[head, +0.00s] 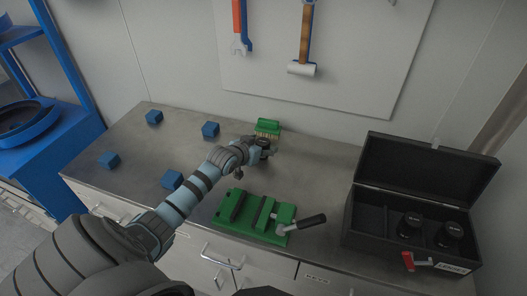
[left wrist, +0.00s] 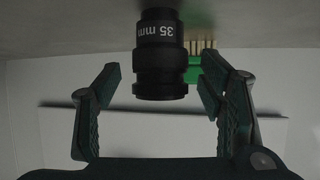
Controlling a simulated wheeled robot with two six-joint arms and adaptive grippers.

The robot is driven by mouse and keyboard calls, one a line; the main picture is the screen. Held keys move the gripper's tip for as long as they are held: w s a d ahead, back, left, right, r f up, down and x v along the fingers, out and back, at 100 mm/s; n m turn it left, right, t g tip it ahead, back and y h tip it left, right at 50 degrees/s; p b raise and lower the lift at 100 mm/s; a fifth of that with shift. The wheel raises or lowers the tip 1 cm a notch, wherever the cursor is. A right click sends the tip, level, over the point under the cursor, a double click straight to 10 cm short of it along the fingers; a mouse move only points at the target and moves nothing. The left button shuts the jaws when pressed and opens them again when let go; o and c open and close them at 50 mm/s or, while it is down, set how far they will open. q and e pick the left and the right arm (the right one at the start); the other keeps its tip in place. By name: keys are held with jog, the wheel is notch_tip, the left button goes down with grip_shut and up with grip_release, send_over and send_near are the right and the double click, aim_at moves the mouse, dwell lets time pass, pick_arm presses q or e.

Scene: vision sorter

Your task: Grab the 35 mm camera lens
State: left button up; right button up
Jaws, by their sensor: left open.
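The black 35 mm camera lens (left wrist: 160,58) shows in the left wrist view between the two open fingers of my left gripper (left wrist: 160,90), with clear gaps on both sides. Its white "35 mm" marking is readable. In the head view my left gripper (head: 264,150) reaches over the bench near the green brush-like block, and the lens there is largely hidden by the gripper. My right gripper is not in view.
A green vise (head: 245,222) lies in front of my arm. Several blue cubes (head: 210,129) sit on the left part of the metal bench (head: 140,150). An open black case (head: 375,222) holding two other lenses (head: 448,235) stands at right. Tools hang on the wall.

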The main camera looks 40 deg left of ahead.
pick_arm(q)
jog(key=shift+w+f, duration=0.4)
jog(key=shift+w, duration=0.2)
jog(key=shift+s+r, duration=0.2)
jog(key=shift+s, duration=0.05)
jog(key=c, duration=1.4)
jog(key=shift+a, duration=0.1)
